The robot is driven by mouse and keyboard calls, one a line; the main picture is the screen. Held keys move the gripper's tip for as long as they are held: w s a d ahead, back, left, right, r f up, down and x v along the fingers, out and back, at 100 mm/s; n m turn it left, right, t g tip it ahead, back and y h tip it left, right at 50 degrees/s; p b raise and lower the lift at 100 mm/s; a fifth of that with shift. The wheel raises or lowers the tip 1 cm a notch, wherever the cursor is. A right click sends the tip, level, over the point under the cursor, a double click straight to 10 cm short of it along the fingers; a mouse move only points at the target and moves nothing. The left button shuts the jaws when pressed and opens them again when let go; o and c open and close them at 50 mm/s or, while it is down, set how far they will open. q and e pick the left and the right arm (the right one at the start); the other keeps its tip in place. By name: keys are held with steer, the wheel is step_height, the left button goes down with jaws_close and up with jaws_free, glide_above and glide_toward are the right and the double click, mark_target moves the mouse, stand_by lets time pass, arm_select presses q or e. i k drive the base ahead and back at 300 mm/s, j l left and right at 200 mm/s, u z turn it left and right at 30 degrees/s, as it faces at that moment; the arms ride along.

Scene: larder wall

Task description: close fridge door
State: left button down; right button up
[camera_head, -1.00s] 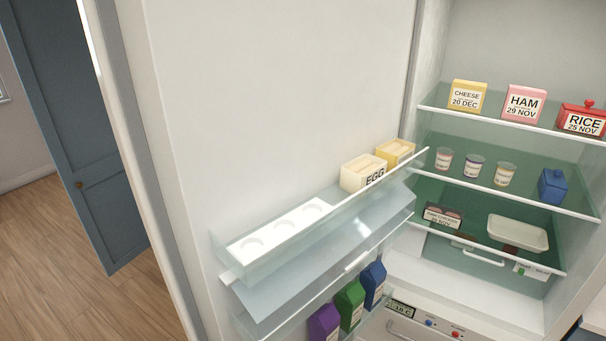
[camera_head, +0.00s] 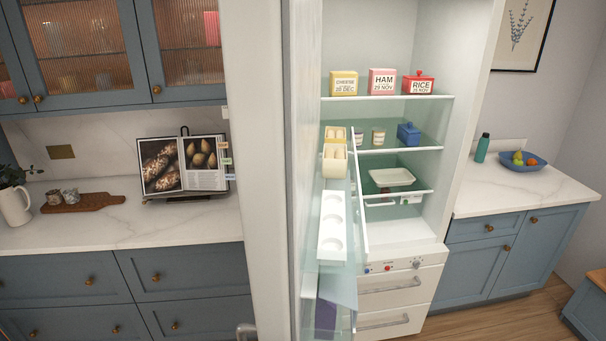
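The fridge door (camera_head: 255,170) stands open and shows nearly edge-on as a tall white slab left of the fridge. Its inner side bears clear door shelves (camera_head: 364,225) with a white egg tray (camera_head: 333,232), egg boxes (camera_head: 334,162) and a purple carton (camera_head: 325,314) low down. The fridge interior (camera_head: 395,229) is open to view on the right of the door. A small grey piece shows at the bottom edge by the door; I cannot tell what it is. Neither of my grippers can be made out.
Inside the fridge are a cheese box (camera_head: 344,83), a ham box (camera_head: 382,82), a red rice tin (camera_head: 418,84), a blue jar (camera_head: 408,134) and a white tray (camera_head: 392,177). A left counter (camera_head: 130,222) holds a cookbook (camera_head: 182,165). A right counter (camera_head: 525,188) holds a fruit bowl (camera_head: 522,162).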

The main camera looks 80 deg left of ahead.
mark_target(271, 50)
steer(key=k+j+z, duration=0.1)
steer(key=k+z, duration=0.2)
steer(key=k, duration=0.5)
steer(key=k+l+z, duration=0.1)
steer(key=k+z, duration=0.25)
steer(key=k, duration=0.5)
steer(key=k+u, duration=0.1)
steer(key=u, duration=0.2)
steer(key=k+u, duration=0.1)
steer(key=u, duration=1.85)
steer(key=k+j+u, duration=0.2)
steer(key=k+j, duration=0.2)
steer(key=j, duration=0.25)
steer(key=i+l, duration=0.1)
steer(key=l, duration=0.65)
